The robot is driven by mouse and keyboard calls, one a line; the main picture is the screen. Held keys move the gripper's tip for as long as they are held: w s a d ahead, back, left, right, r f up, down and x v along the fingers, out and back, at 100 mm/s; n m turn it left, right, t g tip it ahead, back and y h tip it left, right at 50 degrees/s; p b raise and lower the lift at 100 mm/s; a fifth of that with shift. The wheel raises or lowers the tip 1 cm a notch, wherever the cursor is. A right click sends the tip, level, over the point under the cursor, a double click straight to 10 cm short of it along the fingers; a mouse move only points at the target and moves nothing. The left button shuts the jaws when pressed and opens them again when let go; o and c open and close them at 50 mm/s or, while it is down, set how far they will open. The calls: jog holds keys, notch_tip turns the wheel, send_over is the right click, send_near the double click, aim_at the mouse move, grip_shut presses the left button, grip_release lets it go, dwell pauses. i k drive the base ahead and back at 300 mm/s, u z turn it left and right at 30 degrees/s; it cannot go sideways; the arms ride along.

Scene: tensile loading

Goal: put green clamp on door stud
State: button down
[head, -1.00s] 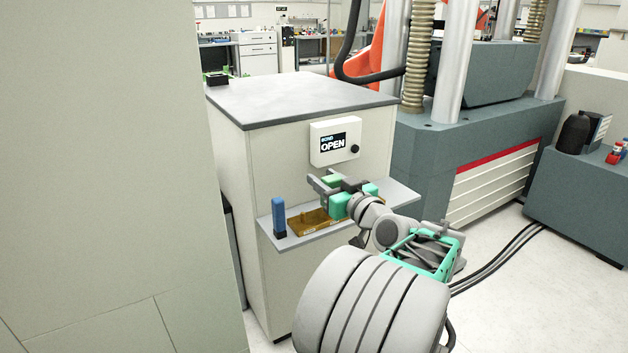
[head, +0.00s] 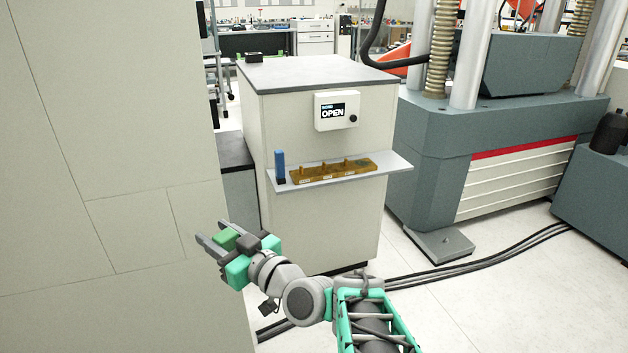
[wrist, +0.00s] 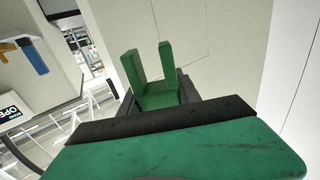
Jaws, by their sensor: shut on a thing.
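The green clamp (head: 227,239) is held in my gripper (head: 214,237) at the lower left of the head view, in front of the large pale panel. In the wrist view the green clamp (wrist: 157,98) shows as a U shape, its two prongs pointing away from my gripper. My gripper is shut on it, with dark finger parts at its sides. The clamp is clear of the shelf. I cannot make out a door stud in either view.
A large pale panel (head: 100,130) fills the left. The cabinet (head: 325,230) has a shelf (head: 392,164) with a brown wooden rack (head: 333,172) and a blue upright object (head: 280,165). A small box (head: 337,110) reads OPEN. Cables (head: 470,253) cross the floor at right.

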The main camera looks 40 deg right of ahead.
aim_at(323, 170)
jog(key=z, duration=1.9)
jog(key=i, duration=1.25)
jog(key=u, duration=2.5)
